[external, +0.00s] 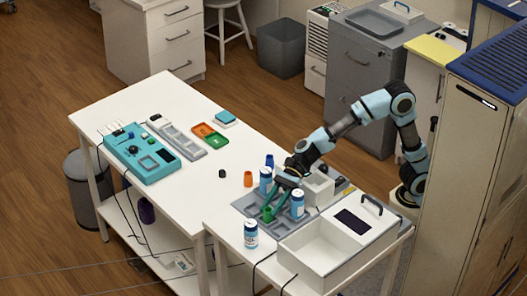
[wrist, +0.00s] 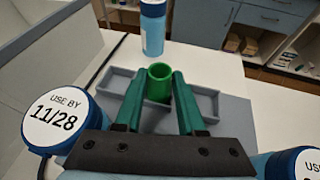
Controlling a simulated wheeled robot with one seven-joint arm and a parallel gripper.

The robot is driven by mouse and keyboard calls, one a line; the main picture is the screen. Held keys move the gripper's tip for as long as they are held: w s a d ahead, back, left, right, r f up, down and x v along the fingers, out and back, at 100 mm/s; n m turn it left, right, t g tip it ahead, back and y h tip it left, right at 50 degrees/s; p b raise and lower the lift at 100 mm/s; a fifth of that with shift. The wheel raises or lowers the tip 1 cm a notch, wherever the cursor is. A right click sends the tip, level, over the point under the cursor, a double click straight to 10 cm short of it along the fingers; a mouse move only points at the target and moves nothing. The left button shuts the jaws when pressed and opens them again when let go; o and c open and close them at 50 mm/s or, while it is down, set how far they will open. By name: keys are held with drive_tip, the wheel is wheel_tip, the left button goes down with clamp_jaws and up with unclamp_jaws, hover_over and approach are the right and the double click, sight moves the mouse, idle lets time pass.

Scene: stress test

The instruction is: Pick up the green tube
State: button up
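The green tube (external: 268,213) stands upright by the grey tray (external: 243,204) on the near table. In the wrist view the green tube (wrist: 159,84) shows its open top between the two teal-green fingertips. My gripper (wrist: 160,90) reaches down with one finger on each side of the tube. The fingers are apart with the tube's width between them, and their tips look very close to its sides. I cannot tell whether they press on it. In the external view my gripper (external: 276,203) partly hides the tube and tray.
An orange tube (external: 248,178) and a black cap (external: 222,173) stand left. A white open box (external: 325,250) is at the right. The long table's middle is clear.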

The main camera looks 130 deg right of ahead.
clamp_jaws()
